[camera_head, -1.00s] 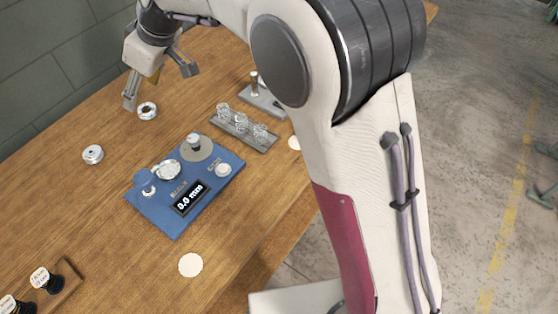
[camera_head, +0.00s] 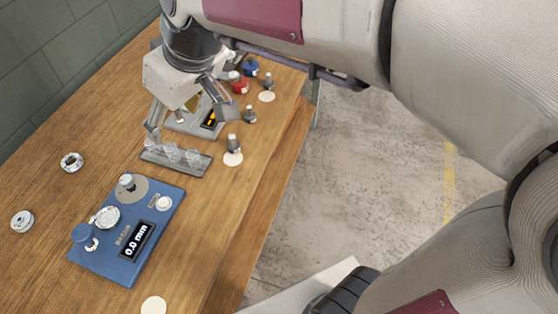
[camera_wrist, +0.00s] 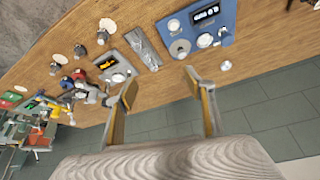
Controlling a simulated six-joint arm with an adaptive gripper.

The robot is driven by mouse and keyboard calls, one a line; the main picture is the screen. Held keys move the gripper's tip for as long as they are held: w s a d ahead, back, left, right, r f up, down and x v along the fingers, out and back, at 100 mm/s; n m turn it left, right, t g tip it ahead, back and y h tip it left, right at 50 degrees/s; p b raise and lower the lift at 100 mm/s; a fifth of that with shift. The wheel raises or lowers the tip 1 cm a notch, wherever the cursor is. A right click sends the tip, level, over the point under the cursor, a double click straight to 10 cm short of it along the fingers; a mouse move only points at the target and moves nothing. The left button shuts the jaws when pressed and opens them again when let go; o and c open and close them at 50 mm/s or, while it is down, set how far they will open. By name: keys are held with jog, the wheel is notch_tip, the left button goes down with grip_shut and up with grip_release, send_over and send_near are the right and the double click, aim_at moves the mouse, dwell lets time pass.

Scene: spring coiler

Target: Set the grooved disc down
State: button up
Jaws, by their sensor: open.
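Two small silvery-white ring-like discs lie on the wooden table in the head view, a nearer-the-middle disc (camera_head: 72,162) and a far-left disc (camera_head: 22,221). I cannot tell for sure which is the grooved disc. One disc also shows in the wrist view (camera_wrist: 225,65), to the right of my fingers. My gripper (camera_head: 190,120) is open and empty.
A blue station (camera_head: 165,240) with a "0.0 mm" display stands in front of the discs. Several small weights and a red and a blue spool stand farther right. The table around the discs is clear.

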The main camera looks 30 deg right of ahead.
jog(key=s+d+f+m+h, duration=0.1)
jog(key=s+d+f+m, duration=0.1)
jog(key=s+d, duration=0.4)
jog(key=s+d+f+m+t+h, duration=0.1)
jog(key=s+d+f+m, duration=0.2)
jog(key=s+d, duration=0.4)
jog(key=s+m, duration=0.1)
jog(key=s, duration=0.3)
jog(key=shift+d+h, duration=0.2)
jog(key=shift+h, duration=0.2)
